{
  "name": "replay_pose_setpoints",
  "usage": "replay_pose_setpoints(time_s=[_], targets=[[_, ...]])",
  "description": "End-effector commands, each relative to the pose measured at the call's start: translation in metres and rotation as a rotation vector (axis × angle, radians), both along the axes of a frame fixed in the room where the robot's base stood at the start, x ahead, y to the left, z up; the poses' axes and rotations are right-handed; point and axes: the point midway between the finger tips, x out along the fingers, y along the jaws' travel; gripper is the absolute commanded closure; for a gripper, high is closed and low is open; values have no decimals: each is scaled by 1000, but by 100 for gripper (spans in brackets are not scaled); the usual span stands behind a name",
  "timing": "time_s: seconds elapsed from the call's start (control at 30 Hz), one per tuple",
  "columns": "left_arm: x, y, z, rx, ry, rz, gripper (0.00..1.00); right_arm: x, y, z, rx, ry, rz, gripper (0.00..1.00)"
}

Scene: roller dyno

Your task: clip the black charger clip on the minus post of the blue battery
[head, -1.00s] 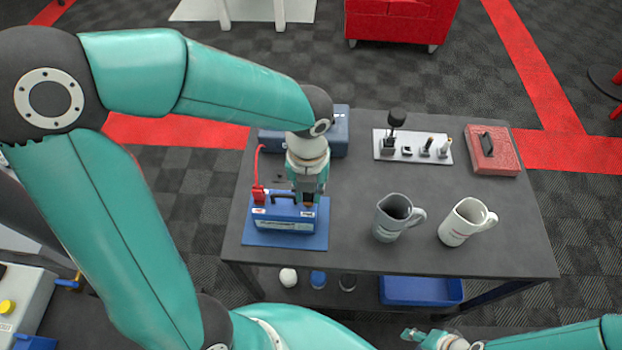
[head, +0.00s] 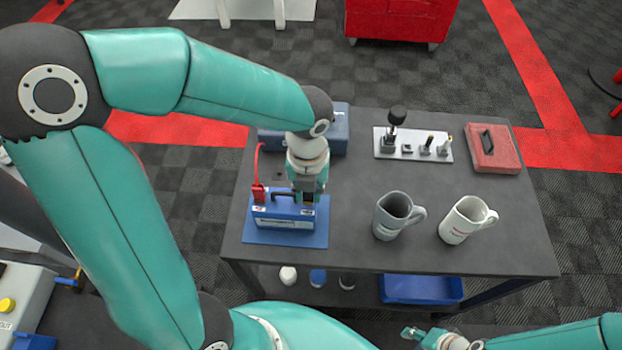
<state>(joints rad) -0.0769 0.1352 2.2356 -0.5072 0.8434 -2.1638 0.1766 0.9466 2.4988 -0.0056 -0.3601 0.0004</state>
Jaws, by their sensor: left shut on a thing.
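The blue battery (head: 284,219) stands on a blue mat (head: 285,239) at the table's left front. A red clip (head: 258,193) with a red cable sits at the battery's left end. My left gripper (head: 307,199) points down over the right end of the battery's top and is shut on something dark. I take it for the black charger clip, though the fingers hide most of it. The minus post is hidden under the gripper. I cannot tell whether the clip touches it. My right gripper (head: 425,336) is low at the bottom edge, away from the table, too small to judge.
A dark blue box (head: 337,130), likely the charger, stands behind my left gripper. A grey mug (head: 392,219) and a white mug (head: 464,222) stand right of the battery. A tool tray (head: 400,154) and a red case (head: 493,150) lie behind them. The table's middle is clear.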

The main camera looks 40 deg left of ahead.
Motion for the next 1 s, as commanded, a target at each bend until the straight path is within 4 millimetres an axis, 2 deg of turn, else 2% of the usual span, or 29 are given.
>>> replay_pose_setpoints(time_s=[1.0], targets=[[1,0,-9,0,0,-1,100,0,0,-3,0,0,0,60]])
